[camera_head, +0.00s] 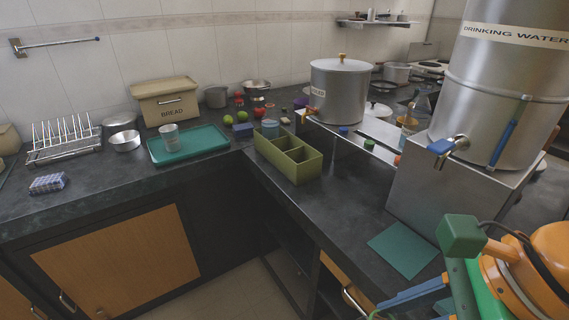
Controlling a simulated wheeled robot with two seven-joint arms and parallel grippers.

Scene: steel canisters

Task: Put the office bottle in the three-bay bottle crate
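The three-bay bottle crate (307,170) is olive green and stands on the counter near the inner corner. Its near and middle bays look empty. A blue-grey cylinder (270,128) shows at its far end; I cannot tell whether it is in the far bay or behind the crate. A clear, bluish bottle shape (421,103) stands beside the large steel dispenser. I cannot tell which item is the office bottle. My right arm, orange, green and blue, fills the lower right corner; its fingers cannot be made out clearly. My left gripper is not in view.
The drinking water dispenser (500,95) stands on a steel box at the right. A steel pot (339,92) is on a raised shelf. A teal tray (188,146) holds a glass (170,136). A green mat (403,249) lies on the counter; bare counter separates it from the crate.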

